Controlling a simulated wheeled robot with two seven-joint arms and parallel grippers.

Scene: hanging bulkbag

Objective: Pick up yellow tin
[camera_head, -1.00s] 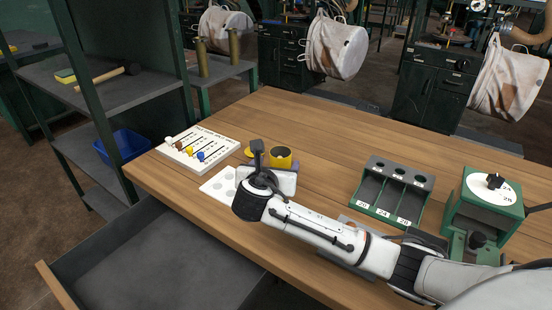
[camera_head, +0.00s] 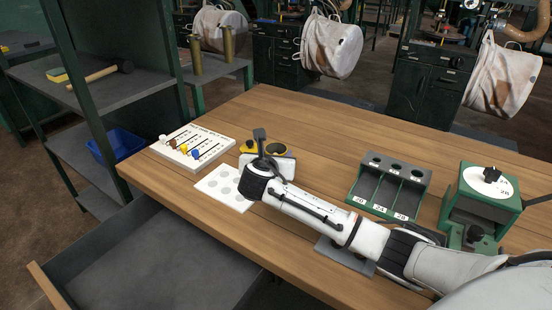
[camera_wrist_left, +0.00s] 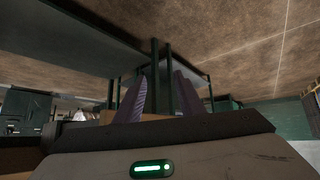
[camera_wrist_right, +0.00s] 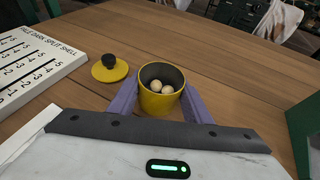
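The yellow tin (camera_wrist_right: 160,103) stands upright and uncovered on the wooden table, with pale round balls inside. In the right wrist view my right gripper (camera_wrist_right: 160,86) has its purple fingers on either side of the tin, very close to its wall. Contact on both sides cannot be made out. In the head view the tin (camera_head: 277,149) shows just beyond the right gripper's body, which hides its lower part. A yellow lid (camera_wrist_right: 109,69) with a black knob lies left of the tin. My left gripper (camera_wrist_left: 160,78) is open and empty, away from the table.
A white counting board (camera_head: 192,147) and a white card with grey circles (camera_head: 222,188) lie left of my right gripper. A green three-slot rack (camera_head: 389,185) and a green dial device (camera_head: 482,200) stand at the right. The table behind the tin is clear.

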